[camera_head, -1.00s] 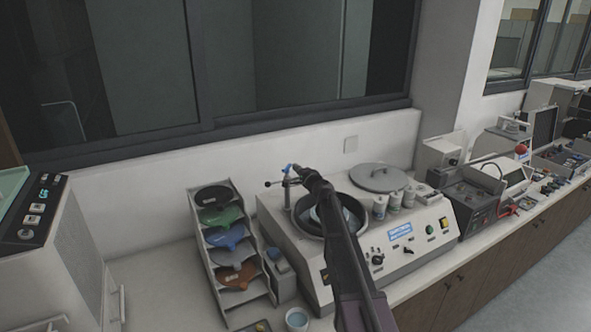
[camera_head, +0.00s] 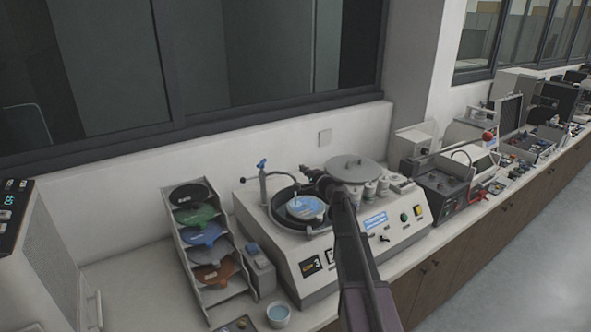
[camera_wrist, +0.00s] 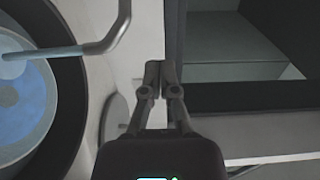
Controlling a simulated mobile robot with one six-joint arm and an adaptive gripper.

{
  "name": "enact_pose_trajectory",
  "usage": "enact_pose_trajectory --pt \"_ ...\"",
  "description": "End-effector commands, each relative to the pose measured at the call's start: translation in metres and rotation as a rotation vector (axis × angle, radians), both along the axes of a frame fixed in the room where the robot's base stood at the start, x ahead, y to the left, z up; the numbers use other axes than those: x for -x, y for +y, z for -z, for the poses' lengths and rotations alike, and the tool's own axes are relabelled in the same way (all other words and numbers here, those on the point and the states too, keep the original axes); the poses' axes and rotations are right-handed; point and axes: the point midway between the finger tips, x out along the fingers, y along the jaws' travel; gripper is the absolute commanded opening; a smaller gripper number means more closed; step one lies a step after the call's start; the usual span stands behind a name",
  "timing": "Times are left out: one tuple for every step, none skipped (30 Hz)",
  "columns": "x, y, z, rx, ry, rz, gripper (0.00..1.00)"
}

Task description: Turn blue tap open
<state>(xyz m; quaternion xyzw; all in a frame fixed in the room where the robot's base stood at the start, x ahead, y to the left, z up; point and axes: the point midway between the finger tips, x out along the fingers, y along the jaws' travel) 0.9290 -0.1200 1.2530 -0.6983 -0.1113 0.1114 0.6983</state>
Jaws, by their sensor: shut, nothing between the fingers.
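The blue tap handle (camera_head: 262,163) stands on top of a thin grey pipe at the back left of the grinding machine. The pipe's bent spout (camera_wrist: 105,38) shows in the wrist view, and a pale blue streak like water runs from its end over the blue disc (camera_wrist: 22,95). The disc (camera_head: 305,207) also shows in its dark round bowl in the head view. My gripper (camera_wrist: 161,68) is shut and empty. In the head view it (camera_head: 308,172) is right of the tap, apart from it, above the bowl's back edge. The handle is outside the wrist view.
The machine's round grey lid (camera_head: 354,167) and several white bottles (camera_head: 369,189) are right of my gripper. A rack of coloured discs (camera_head: 203,235) stands left of the machine, and a cup (camera_head: 278,315) stands in front. The wall and window are behind.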

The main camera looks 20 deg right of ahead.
Motion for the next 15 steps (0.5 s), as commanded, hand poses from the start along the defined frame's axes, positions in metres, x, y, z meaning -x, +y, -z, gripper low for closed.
enact_pose_trajectory --pt "0.0016 -0.0016 0.0 0.0 0.0 0.0 0.0" --pt "0.0019 -0.0021 0.0 0.0 0.0 0.0 0.0" --pt "0.0023 -0.0024 0.0 0.0 0.0 0.0 0.0" --pt "0.0023 -0.0025 0.0 0.0 0.0 0.0 0.0" --pt "0.0023 -0.0025 0.0 0.0 0.0 -0.001 0.0" --pt "0.0022 -0.0025 0.0 0.0 0.0 -0.001 0.0" --pt "0.0022 -0.0024 0.0 0.0 0.0 -0.001 0.0" --pt "0.0021 -0.0023 0.0 0.0 0.0 -0.001 0.0" --pt "0.002 -0.0021 0.0 0.0 0.0 -0.001 0.0" --pt "0.0021 -0.002 0.0 0.0 0.0 -0.001 0.0" --pt "0.002 -0.002 0.0 0.0 0.0 -0.001 0.0" --pt "0.002 -0.0018 0.0 0.0 0.0 -0.001 0.12" --pt "0.0022 -0.0014 0.0001 0.001 0.0 -0.002 0.21" --pt "0.0026 -0.0008 0.0004 0.002 0.0 -0.003 0.3" --pt "0.0034 0.0006 0.0009 0.006 0.001 -0.007 0.42"
